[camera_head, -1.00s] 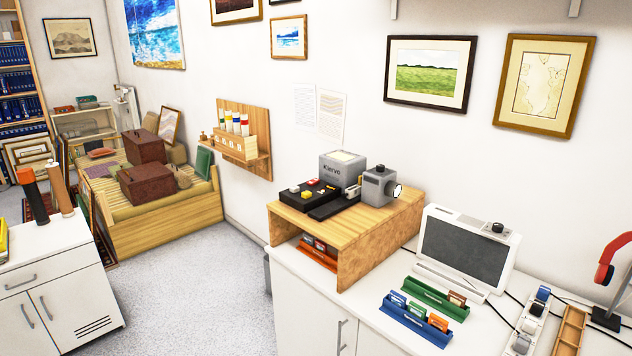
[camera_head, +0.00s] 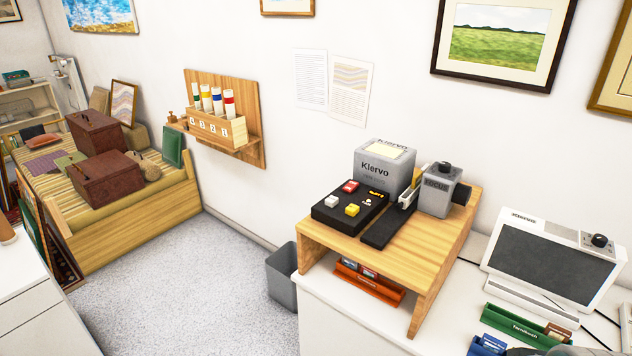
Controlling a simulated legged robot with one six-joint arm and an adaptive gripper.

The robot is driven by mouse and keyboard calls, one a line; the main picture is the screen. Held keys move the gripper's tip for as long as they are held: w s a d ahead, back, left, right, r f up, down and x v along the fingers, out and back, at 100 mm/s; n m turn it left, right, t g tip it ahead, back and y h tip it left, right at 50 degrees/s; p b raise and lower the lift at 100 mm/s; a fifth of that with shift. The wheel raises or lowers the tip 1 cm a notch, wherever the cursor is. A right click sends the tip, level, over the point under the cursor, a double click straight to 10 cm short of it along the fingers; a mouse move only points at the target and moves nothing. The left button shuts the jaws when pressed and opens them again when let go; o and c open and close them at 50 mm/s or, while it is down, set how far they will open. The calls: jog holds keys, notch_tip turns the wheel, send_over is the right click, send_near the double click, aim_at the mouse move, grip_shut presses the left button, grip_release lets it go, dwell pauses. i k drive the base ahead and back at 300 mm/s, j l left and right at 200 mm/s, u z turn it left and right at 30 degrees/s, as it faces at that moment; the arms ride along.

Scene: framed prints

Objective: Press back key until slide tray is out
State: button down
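A grey slide projector (camera_head: 374,172) marked "Kiervo" stands on a wooden riser (camera_head: 420,255). Its black control pad (camera_head: 350,208) is at its front left, with a red key (camera_head: 350,186), a white key (camera_head: 331,202) and a yellow key (camera_head: 352,210). Small yellow marks sit at the pad's back right. I cannot read which key is back. A long black channel (camera_head: 388,228) runs beside the pad toward the front. A pale piece, maybe the slide tray (camera_head: 409,194), sits at its back end, by the grey focus unit (camera_head: 440,192).
An orange slide holder (camera_head: 368,285) sits under the riser. A white desktop viewer (camera_head: 550,262), a green holder (camera_head: 522,325) and a blue holder (camera_head: 488,344) are at right on the counter. A grey bin (camera_head: 282,277) stands on the floor left of it. Floor in front is open.

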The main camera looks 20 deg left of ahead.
aim_at(332, 200)
jog(key=i+j, duration=0.15)
jog(key=j, duration=0.15)
jog(key=i+j, duration=0.1)
jog(key=j, duration=0.25)
jog(key=i+j, duration=0.15)
jog(key=j, duration=0.15)
jog(key=i+j, duration=0.15)
jog(key=j, duration=0.2)
jog(key=i+j, duration=0.1)
jog(key=j, duration=0.2)
